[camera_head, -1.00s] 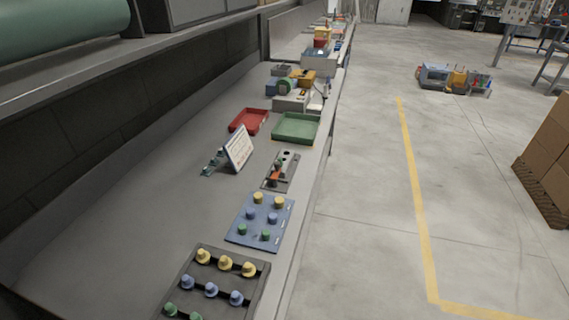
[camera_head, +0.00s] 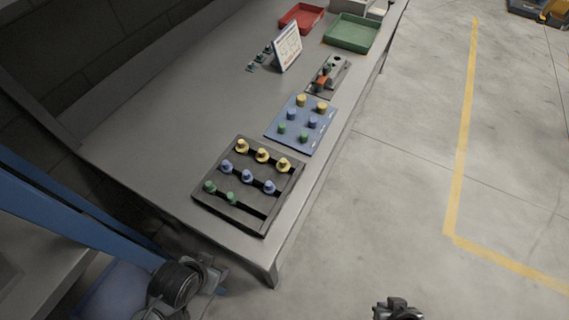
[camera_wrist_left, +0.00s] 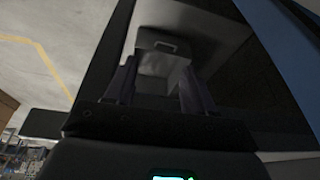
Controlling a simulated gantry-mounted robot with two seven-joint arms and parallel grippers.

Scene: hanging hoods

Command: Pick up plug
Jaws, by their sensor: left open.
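Several plugs stand in a dark tray (camera_head: 212,203) near the table's front end: a yellow row with a yellow plug (camera_head: 262,155), a blue row with a blue plug (camera_head: 247,176), and green ones including a green plug (camera_head: 210,187). A blue board (camera_head: 289,115) just behind carries more yellow, blue and green plugs. My left gripper (camera_wrist_left: 158,70) is open and empty in the left wrist view, apart from the plugs. In the head view my left arm is at the lower left, off the table's edge. A dark part of my right arm shows at the bottom edge; its jaws cannot be made out.
The grey table (camera_head: 160,140) has clear room left of the tray. Behind stand a small panel with parts (camera_head: 325,77), a white sign (camera_head: 288,47), a red tray (camera_head: 301,18) and a green tray (camera_head: 351,33). Open floor (camera_head: 400,170) lies right of the table.

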